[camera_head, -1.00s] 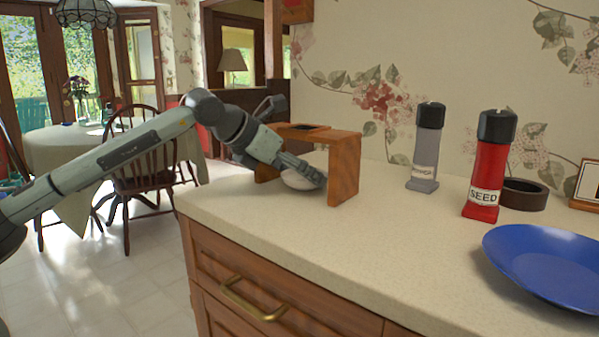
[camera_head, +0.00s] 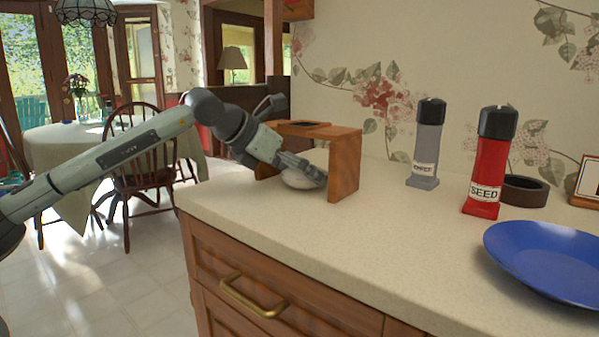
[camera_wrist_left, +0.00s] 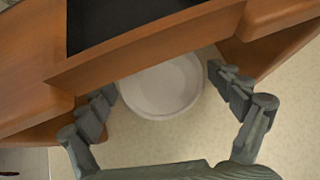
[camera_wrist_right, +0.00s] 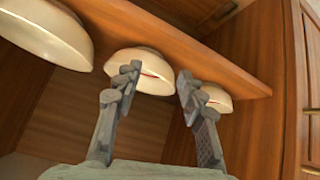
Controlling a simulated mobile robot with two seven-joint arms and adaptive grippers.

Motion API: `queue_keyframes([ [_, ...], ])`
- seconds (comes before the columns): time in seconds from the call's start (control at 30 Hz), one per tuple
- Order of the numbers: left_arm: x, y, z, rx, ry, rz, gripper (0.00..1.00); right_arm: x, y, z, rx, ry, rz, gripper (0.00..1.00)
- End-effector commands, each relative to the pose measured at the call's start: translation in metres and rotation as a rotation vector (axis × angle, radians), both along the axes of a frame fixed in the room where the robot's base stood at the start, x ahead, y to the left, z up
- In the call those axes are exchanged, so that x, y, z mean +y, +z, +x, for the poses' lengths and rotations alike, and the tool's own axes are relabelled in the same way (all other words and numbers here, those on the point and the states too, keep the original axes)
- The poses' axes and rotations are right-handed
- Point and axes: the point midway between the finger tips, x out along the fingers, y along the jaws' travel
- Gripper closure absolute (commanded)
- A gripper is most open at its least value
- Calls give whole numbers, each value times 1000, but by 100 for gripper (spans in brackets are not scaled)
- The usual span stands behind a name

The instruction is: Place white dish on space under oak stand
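The white dish (camera_head: 299,180) rests on the counter under the top board of the oak stand (camera_head: 345,168). My left gripper (camera_head: 305,172) reaches in at the stand's open front and hides part of the dish. In the left wrist view, the dish (camera_wrist_left: 162,88) lies just beyond and between the spread fingertips of the left gripper (camera_wrist_left: 163,88). Small gaps show on both sides, so this gripper is open. The stand (camera_wrist_left: 150,58) spans the top of that view. My right gripper (camera_wrist_right: 158,80) shows only in its wrist view, open, with its fingers apart.
The right wrist view shows a wooden shelf (camera_wrist_right: 205,60) with several cream bowls (camera_wrist_right: 140,62) close to the fingers. On the counter (camera_head: 400,235) stand a grey shaker (camera_head: 427,145), a red shaker (camera_head: 486,165) and a blue plate (camera_head: 550,262). The counter's front middle is clear.

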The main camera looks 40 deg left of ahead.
Motion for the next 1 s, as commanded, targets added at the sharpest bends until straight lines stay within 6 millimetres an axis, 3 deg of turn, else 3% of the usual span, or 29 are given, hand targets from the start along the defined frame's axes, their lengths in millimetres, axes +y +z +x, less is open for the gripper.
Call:
queue_keyframes([
  [0.27, 0, 2, 0, 0, 0, 0, 8, 0, 0, -1, 10, -1, -2, 60],
  [0.37, 1, 5, -2, -1, 2, 1, 8, -9, -6, -11, 61, -22, -16, 60],
  [0.7, 19, 49, -61, -2, 3, 3, 8, 22, 17, 19, -130, 38, 49, 60],
  [1.0, 25, 73, -90, 0, 1, 1, 8, 41, 38, 35, -252, 74, 95, 60],
])
